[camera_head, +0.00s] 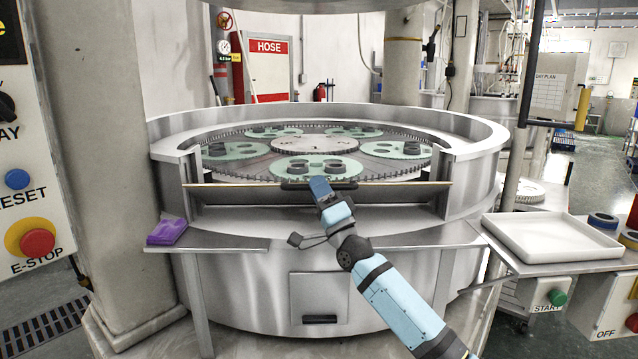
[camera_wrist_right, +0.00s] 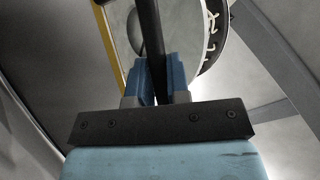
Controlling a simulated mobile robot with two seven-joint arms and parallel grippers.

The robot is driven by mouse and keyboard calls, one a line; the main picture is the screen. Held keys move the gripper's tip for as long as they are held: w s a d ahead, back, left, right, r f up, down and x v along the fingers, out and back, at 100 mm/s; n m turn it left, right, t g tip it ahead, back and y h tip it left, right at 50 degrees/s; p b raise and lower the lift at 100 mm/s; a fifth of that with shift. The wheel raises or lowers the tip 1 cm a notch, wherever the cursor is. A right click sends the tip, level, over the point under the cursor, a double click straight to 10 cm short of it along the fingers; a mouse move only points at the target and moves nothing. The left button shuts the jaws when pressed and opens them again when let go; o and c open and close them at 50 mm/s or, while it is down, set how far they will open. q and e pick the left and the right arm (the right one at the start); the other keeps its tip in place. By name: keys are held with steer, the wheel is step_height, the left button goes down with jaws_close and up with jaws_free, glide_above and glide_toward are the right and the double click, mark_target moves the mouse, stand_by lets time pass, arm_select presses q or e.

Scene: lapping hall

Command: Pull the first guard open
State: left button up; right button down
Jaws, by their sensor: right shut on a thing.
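The guard (camera_head: 405,186) is a thin panel across the gap in the front rim of the round lapping machine (camera_head: 470,165). It shows nearly edge-on, so I cannot tell its exact angle. Its dark handle bar (camera_head: 292,185) is at the middle of its edge. My right gripper (camera_head: 319,187) is shut on the handle; in the right wrist view its blue fingers (camera_wrist_right: 158,85) close around the dark bar (camera_wrist_right: 150,40). My left gripper is not in view.
Green carriers (camera_head: 315,168) with dark rings lie inside the machine. A purple item (camera_head: 167,232) rests on the left ledge. A column with an E-stop panel (camera_head: 38,242) stands close at left.

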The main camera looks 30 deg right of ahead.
step_height(320, 180, down, 6)
steer(key=s+a+b, duration=0.1)
steer(key=s, duration=0.1)
steer(key=shift+s+f+b, duration=0.2)
steer(key=shift+b, duration=0.1)
steer(key=shift+a, duration=0.1)
steer(key=c, duration=1.1)
jaws_free()
steer(key=shift+w, duration=0.1)
steer(key=v, duration=1.4)
